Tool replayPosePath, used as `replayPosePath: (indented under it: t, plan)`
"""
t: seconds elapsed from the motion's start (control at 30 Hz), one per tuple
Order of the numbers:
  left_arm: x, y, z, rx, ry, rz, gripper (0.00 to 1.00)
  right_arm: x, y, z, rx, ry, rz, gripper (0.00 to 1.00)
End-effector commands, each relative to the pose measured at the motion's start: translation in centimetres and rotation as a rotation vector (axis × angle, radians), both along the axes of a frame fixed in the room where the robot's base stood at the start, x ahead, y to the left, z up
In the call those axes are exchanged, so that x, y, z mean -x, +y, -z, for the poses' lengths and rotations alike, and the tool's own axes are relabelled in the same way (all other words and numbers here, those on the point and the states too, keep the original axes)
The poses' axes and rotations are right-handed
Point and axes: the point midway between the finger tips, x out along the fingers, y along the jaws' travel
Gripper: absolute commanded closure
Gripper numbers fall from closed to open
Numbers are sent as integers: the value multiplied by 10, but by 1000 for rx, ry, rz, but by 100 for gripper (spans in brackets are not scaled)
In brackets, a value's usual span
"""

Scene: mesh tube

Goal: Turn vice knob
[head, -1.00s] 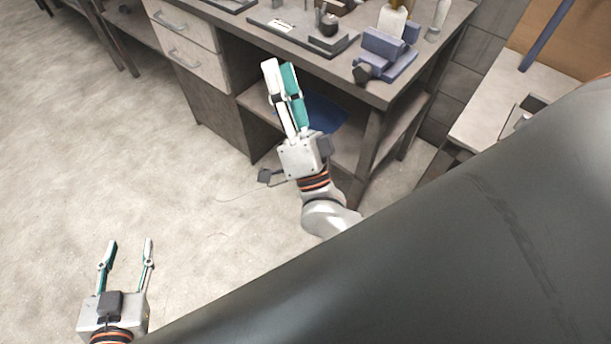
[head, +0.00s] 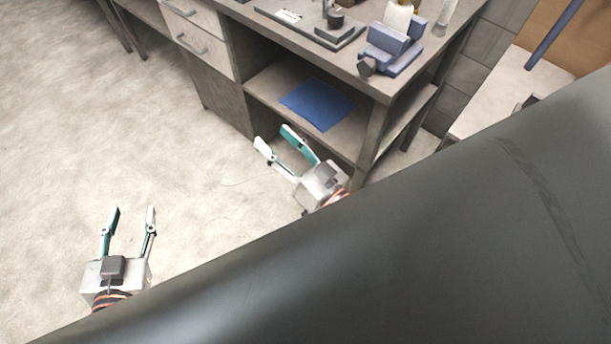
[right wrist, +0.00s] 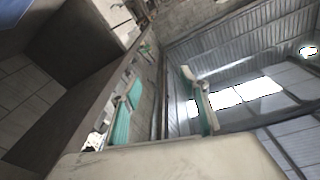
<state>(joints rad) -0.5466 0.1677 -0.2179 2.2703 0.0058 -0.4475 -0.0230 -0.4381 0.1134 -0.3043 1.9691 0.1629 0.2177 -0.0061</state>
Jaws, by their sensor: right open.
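The blue-grey vice (head: 392,48) stands on the near right corner of the workbench top in the head view. Its dark knob (head: 366,67) sticks out at the bench's front edge. My right gripper (head: 276,138) is open and empty, in front of the bench, below and to the left of the vice and apart from it. Its two fingers also show in the right wrist view (right wrist: 165,98), spread with nothing between them. My left gripper (head: 132,210) is open and empty over the floor at the lower left.
The workbench (head: 262,38) has drawers (head: 190,40) on the left and a lower shelf with a flat blue item (head: 318,103). A dark tray with tools (head: 310,28) lies left of the vice. Open floor (head: 110,130) lies to the left. My own body covers the lower right.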

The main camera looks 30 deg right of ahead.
Motion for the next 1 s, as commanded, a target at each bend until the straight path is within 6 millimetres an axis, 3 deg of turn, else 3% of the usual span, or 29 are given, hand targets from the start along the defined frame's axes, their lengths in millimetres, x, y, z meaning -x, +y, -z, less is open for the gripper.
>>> replayPosePath:
  t: [0.6,0.8,1.0]
  plan:
    - [-2,0,-19,0,-13,0,60,51,-14,99,311,284,-44,55]
    - [-3,0,-22,0,-14,-1,60,65,-21,119,377,345,-54,55]
    - [-3,0,-23,0,-15,0,60,72,-24,127,404,370,-59,55]
